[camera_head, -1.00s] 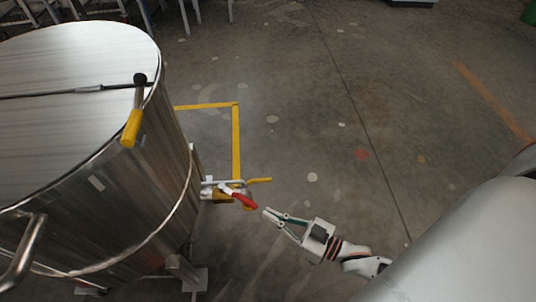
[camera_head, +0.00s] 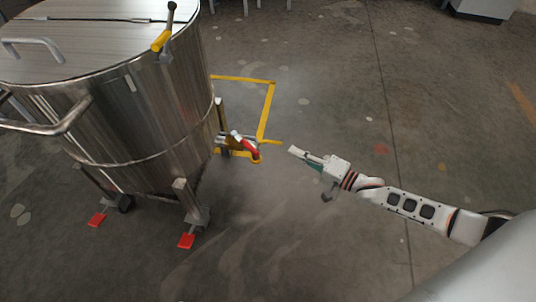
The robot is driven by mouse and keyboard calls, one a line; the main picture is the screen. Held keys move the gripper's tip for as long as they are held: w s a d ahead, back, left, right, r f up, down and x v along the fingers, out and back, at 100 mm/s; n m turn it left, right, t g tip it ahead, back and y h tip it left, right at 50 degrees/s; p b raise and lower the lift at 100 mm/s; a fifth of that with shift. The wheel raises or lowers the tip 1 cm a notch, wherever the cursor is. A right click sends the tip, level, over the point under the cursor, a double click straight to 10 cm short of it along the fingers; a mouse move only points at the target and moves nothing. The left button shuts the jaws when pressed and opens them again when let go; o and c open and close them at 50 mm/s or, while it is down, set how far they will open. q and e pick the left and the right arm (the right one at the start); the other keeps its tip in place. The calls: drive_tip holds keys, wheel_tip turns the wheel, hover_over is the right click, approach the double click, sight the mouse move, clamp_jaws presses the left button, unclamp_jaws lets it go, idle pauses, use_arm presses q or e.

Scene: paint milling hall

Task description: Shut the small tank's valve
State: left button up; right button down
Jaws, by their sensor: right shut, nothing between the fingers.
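The small tank (camera_head: 140,120) is a shiny steel drum on legs at the left of the head view. Its valve (camera_head: 238,145) sticks out low on the tank's right side and has a red lever handle (camera_head: 250,147) that slants down to the right. A yellow handle (camera_head: 268,142) shows beside it, pointing right. My right gripper (camera_head: 294,151) is shut and empty. Its fingers point left toward the valve, with a small gap between the fingertips and the handles. My left gripper is not in view.
Red foot pedals (camera_head: 187,240) sit at the tank's wheels. The tank's lid has a yellow-gripped lever (camera_head: 162,40). The concrete floor (camera_head: 330,80) around my right arm is clear.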

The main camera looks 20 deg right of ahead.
drive_tip(key=b, duration=0.3)
approach(245, 142)
drive_tip(key=shift+w, duration=2.4)
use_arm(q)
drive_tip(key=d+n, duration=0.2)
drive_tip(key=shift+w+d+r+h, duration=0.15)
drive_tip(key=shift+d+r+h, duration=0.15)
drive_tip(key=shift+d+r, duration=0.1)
use_arm(e)
drive_tip(key=shift+a+f, duration=0.1)
drive_tip(key=shift+f, duration=0.3)
